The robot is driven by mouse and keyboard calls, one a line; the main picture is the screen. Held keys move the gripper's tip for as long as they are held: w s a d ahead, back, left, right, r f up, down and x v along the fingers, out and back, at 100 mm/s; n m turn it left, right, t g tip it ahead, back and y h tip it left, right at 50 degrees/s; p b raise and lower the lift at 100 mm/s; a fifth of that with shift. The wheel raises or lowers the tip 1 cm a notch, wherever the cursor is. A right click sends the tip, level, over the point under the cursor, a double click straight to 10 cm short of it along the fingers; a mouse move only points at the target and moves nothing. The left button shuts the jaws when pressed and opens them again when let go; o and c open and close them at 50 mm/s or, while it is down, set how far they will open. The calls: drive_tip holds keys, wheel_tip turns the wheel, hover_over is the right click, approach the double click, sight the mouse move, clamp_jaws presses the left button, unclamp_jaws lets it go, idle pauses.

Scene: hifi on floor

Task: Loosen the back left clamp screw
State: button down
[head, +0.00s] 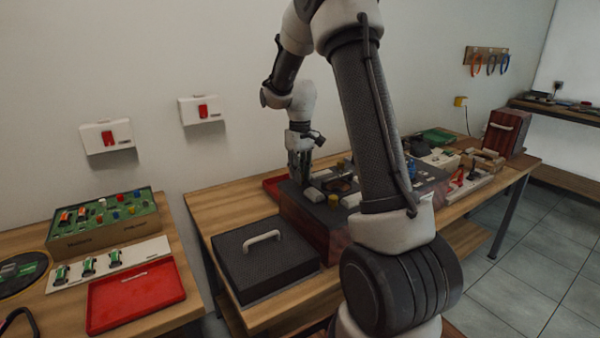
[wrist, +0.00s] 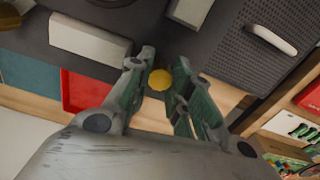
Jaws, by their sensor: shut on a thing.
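A round yellow screw head (wrist: 160,79) sits between my fingertips in the wrist view, at the edge of a dark fixture. I take it for the back left clamp screw. My gripper (wrist: 166,62) is shut on it, with a green-padded finger on each side. In the head view my gripper (head: 300,176) points down at the back left part of the dark fixture (head: 309,217); the screw itself cannot be made out there. A pale block (wrist: 90,38) lies on the fixture beside the gripper. How far the screw is turned cannot be told.
A dark textured case with a white handle (head: 262,237) stands left of the fixture. A red tray (wrist: 85,91) lies behind it on the wooden table. Pale blocks and a yellow knob (head: 333,200) stand on the fixture. My arm hides part of its right side.

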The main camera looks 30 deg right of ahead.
drive_tip(key=shift+n, duration=1.2)
drive_tip(key=c, duration=1.3)
unclamp_jaws()
drive_tip(key=shift+o, duration=0.2)
wheel_tip(320, 180, up, 12)
